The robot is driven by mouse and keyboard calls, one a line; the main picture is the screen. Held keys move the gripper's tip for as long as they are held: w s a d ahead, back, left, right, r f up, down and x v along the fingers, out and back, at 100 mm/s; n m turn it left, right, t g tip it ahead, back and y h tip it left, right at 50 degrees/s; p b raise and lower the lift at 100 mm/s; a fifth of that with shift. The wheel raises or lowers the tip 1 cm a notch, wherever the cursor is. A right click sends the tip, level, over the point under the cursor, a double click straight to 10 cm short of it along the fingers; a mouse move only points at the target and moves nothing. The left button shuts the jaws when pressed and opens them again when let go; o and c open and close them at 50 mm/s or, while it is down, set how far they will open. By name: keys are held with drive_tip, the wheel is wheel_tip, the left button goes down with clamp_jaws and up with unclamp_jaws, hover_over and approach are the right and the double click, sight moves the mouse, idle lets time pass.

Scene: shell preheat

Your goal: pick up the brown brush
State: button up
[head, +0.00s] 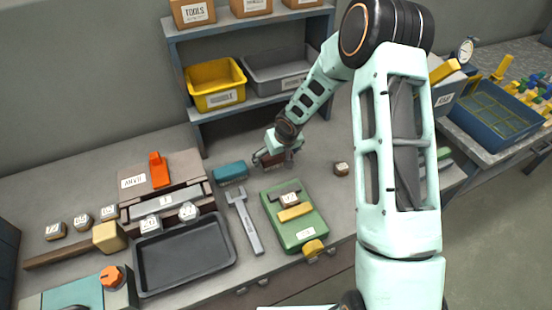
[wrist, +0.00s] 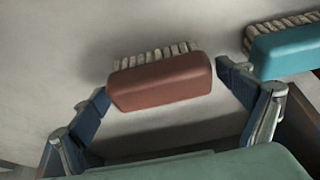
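The brown brush (wrist: 160,80), a reddish-brown block with pale bristles along its far side, lies on the grey bench in the wrist view. My gripper (wrist: 164,88) is open, with one dark blue finger near each end of the brush. There is a visible gap at the right end; the left finger is close to the left end, and I cannot tell if it touches. In the head view my gripper (head: 276,157) is low over the bench and largely hides the brush. A teal brush (wrist: 288,48) lies just beyond the right finger; it also shows in the head view (head: 230,172).
A blue-grey shelf (head: 250,107) with a yellow bin (head: 215,78) and a grey bin (head: 278,70) stands behind my gripper. In front lie a grey wrench (head: 245,220), a green case (head: 278,232) and a black tray (head: 185,258). A small labelled block (head: 341,169) sits to the right.

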drive_tip(key=c, duration=1)
drive_tip(key=shift+r, duration=0.55)
wheel_tip(320, 180, up, 2)
drive_tip(key=shift+w+r, duration=0.1)
drive_tip(key=shift+r, duration=0.1)
drive_tip(key=shift+s+a+r, duration=0.1)
drive_tip(key=shift+s+r, duration=1.5)
drive_tip(key=shift+s, duration=0.75)
drive_tip(key=shift+s+a+r, duration=0.1)
drive_tip(key=shift+s+r, duration=1.5)
drive_tip(key=shift+s, duration=0.8)
drive_tip(key=shift+s+r, duration=1.6)
drive_tip(key=shift+s, duration=0.75)
drive_tip(key=shift+b, duration=0.3)
